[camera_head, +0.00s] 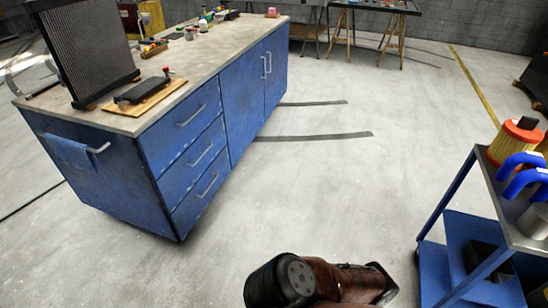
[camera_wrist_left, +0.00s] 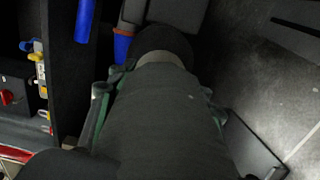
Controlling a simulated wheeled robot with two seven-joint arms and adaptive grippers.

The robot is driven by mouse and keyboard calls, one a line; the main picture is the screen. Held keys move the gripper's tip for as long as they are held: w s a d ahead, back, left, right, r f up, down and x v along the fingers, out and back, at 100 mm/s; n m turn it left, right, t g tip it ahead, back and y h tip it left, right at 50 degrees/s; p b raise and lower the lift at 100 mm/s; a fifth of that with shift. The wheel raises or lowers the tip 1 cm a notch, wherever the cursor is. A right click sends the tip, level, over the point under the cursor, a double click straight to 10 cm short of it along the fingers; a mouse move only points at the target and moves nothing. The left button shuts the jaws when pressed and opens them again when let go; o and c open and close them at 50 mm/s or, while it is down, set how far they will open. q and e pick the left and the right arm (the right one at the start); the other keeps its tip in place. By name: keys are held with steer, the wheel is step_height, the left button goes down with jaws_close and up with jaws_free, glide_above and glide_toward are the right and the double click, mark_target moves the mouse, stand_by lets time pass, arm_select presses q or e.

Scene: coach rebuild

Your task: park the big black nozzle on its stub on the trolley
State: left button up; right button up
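In the left wrist view a big dark, rounded body, which looks like the black nozzle (camera_wrist_left: 160,115), fills the middle. It has a paler ring near its far end and a black round end. Greenish finger parts of my left gripper (camera_wrist_left: 155,100) show along both its sides, seemingly closed around it. The gripper tips are mostly hidden behind it. In the head view the trolley (camera_head: 461,218) stands at the right edge, partly cut off. I cannot make out the stub. Neither gripper shows clearly in the head view.
An orange-and-yellow filter (camera_head: 514,144) and blue curved hoses (camera_head: 520,172) are on the trolley's top. A dark box (camera_head: 487,262) sits on its lower shelf. A blue workbench (camera_head: 185,150) stands left with a radiator (camera_head: 85,45). The floor between (camera_head: 340,190) is clear.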

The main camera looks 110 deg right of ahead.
arm_select(q)
steer(key=c, duration=0.8)
steer(key=shift+r, duration=0.15)
steer(key=shift+c, duration=0.3)
steer(key=p+v, duration=0.2)
steer(key=v, duration=0.7)
steer(key=shift+s+d+p, duration=0.2)
steer(key=shift+p, duration=0.1)
stand_by(0.5)
